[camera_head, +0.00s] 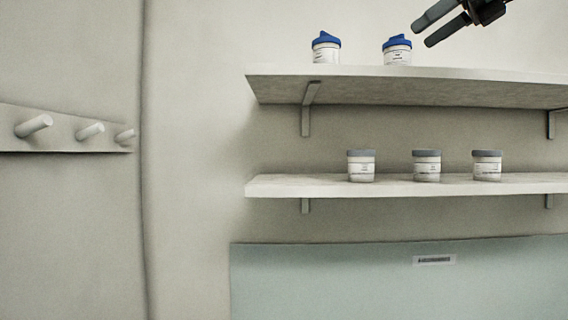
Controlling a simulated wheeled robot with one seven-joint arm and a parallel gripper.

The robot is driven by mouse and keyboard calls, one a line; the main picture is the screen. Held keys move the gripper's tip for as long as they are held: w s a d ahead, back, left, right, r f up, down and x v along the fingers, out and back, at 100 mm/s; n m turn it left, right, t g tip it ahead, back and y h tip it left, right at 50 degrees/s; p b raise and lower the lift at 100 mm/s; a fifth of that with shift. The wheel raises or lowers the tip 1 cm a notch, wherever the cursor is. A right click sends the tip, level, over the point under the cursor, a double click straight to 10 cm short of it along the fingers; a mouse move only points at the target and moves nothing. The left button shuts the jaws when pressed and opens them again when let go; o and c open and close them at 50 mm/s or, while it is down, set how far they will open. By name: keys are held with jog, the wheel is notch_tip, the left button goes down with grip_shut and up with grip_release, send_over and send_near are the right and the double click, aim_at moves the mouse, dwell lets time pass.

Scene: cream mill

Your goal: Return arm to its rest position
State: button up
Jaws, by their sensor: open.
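My gripper (428,30) is at the top right of the head view, its two dark fingers pointing down and to the left. The fingers are apart and nothing shows between them. The rest of my arm is out of the picture. The fingertips are just up and right of a white jar with a blue lid (397,50) on the upper shelf. I see a gap between the fingers and that jar in the picture; the depth between them is hard to tell.
Another blue-lidded jar (326,48) stands left on the upper shelf (420,88). The lower shelf (300,186) holds three grey-lidded jars (427,166). A peg rail (65,132) is on the left wall. A pale green panel (400,285) with a label is below. The wall between is bare.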

jog(key=w+a+f+n+g+h+b, duration=0.1)
jog(key=a+f+n+g+b, duration=0.15)
jog(key=a+f, duration=0.45)
jog(key=w+a+f+n+g+b, duration=0.15)
jog(key=f+n, duration=0.25)
jog(key=f, duration=0.7)
jog(key=s+a+f+n+g+h+b, duration=0.1)
jog(key=s+a+f+n, duration=0.15)
jog(key=f, duration=0.45)
jog(key=s+a+f+n+h+b, duration=0.1)
jog(key=s+a+f+n, duration=0.15)
jog(key=f, duration=0.45)
jog(key=s+a+f+n+g+h+b, duration=0.1)
jog(key=s+a+f+n, duration=0.2)
jog(key=f, duration=0.5)
jog(key=s+d+f+n+g+h+b, duration=0.1)
jog(key=s+d+f+n+h+b, duration=0.1)
jog(key=s+f+n, duration=0.7)
jog(key=s+d+f+n+g+h+b, duration=0.1)
jog(key=s+f+n, duration=0.8)
jog(key=f, duration=1.1)
jog(key=s+d+h+b, duration=0.1)
jog(key=s+b, duration=0.1)
jog(key=s, duration=0.1)
jog(key=shift+s+d+f+n+g+h, duration=0.15)
jog(key=shift+s+f+n+g+h, duration=0.05)
jog(key=shift+s+n+g+h, duration=0.2)
